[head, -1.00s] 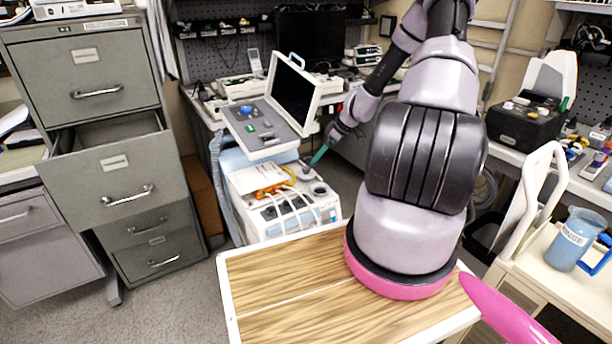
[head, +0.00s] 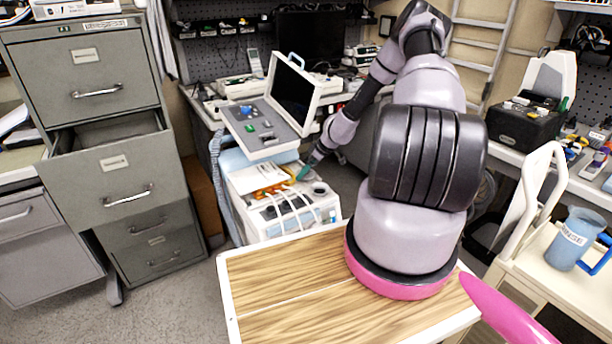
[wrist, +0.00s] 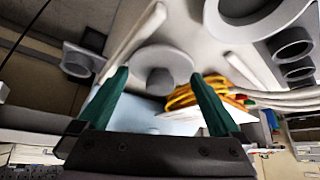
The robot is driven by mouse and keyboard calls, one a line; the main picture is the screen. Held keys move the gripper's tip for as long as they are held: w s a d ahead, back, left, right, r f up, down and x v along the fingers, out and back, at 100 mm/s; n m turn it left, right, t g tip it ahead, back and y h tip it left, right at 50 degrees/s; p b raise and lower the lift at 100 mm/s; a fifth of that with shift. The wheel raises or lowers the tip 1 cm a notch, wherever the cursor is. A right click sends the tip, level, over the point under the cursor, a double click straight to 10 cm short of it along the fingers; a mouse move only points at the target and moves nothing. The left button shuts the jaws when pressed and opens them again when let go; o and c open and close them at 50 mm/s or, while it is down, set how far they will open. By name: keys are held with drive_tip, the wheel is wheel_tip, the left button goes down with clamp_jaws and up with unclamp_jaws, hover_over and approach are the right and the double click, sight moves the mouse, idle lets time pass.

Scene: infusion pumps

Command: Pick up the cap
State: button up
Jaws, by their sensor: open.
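In the wrist view a round pale disc with a grey knob (wrist: 160,80), which looks like the cap, sits on the white top of the machine. My gripper (wrist: 161,78) has two green fingers, open, one on each side of the knob in the picture. Nothing is held between them. I cannot tell whether the fingers touch it. In the head view my gripper (head: 301,175) is over the back of the white machine (head: 285,228), and the knob is hidden behind it.
An orange coiled cable (wrist: 190,95) and white hoses lie beside the knob. Several grey round ports (wrist: 291,44) stand to its right in the wrist view. The wooden tabletop (head: 290,285) in front is clear.

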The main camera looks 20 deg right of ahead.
drive_tip(key=c, duration=1.4)
drive_tip(key=shift+r, duration=0.6)
drive_tip(key=shift+c, duration=0.2)
drive_tip(key=v, duration=0.2)
drive_tip(key=shift+w+r, duration=0.1)
drive_tip(key=shift+r, duration=0.25)
drive_tip(key=s+d, duration=1.2)
